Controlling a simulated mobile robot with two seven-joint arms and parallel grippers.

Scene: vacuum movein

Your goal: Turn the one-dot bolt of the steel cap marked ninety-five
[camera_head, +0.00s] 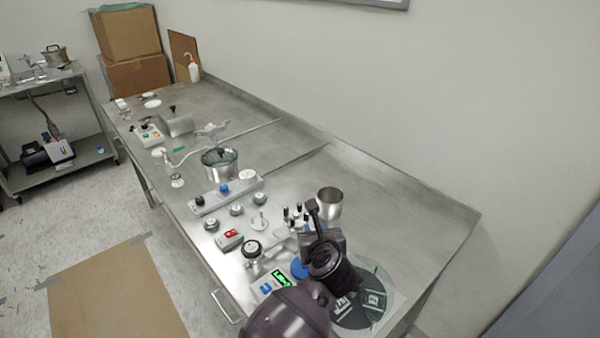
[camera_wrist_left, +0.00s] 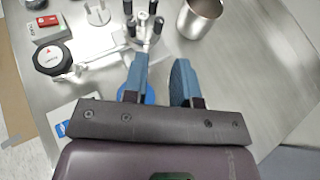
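A steel fitting with several black-topped posts (camera_head: 292,214) stands on the steel bench; it also shows at the top of the left wrist view (camera_wrist_left: 146,38). I cannot read a ninety-five or make out a single dot on it, so I cannot tell whether it is the named cap. My left gripper (camera_wrist_left: 160,62) has two blue fingers with a clear gap between them and nothing held. Its fingers lie just on the near side of the fitting. In the head view my left gripper (camera_head: 314,212) is dark and partly covers the fitting. My right gripper is not in view.
A steel cup (camera_head: 329,203) stands close behind the gripper. A dark round plate (camera_head: 372,300) lies at right. The bench's right part is bare.

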